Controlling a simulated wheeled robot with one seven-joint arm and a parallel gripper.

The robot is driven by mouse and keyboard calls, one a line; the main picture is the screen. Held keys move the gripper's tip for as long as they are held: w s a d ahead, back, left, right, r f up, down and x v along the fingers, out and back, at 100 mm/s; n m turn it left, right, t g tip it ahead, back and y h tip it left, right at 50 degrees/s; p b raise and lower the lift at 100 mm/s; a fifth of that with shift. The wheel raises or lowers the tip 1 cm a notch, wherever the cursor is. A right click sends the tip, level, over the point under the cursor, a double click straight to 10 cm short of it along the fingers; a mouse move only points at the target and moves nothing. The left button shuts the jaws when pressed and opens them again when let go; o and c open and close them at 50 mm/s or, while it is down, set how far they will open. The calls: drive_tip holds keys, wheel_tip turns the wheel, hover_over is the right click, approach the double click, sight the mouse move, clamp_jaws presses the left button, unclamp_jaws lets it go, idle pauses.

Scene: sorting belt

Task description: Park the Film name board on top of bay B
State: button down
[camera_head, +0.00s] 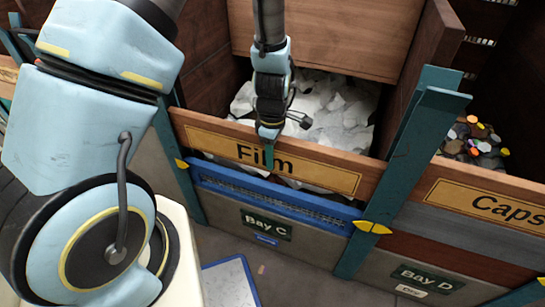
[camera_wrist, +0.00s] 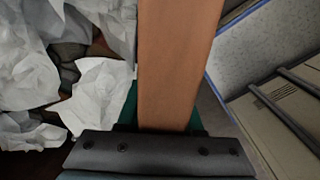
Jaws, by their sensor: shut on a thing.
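The Film name board (camera_head: 322,175) is a long wooden board with a yellow "Film" label. In the head view it spans the front of a bay whose lower sign reads "Bay C" (camera_head: 267,222). My gripper (camera_head: 268,152) is above the board's left half, pointing down, with its fingers shut on the board's top edge. In the wrist view the board (camera_wrist: 180,60) runs up the middle as a brown strip between the fingers. The fingertips are mostly hidden. Bay B's sign is not readable in either view.
Crumpled white film (camera_head: 335,105) fills the bay behind the board. A blue rail (camera_head: 275,196) runs below it. A teal post (camera_head: 405,165) stands at its right. The Caps board (camera_head: 490,203) fronts the neighbouring bay D, with caps (camera_head: 478,140) inside.

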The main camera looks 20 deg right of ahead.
wheel_tip(320, 180, up, 38)
drive_tip(key=p, duration=3.4)
drive_tip(key=shift+r, duration=0.25)
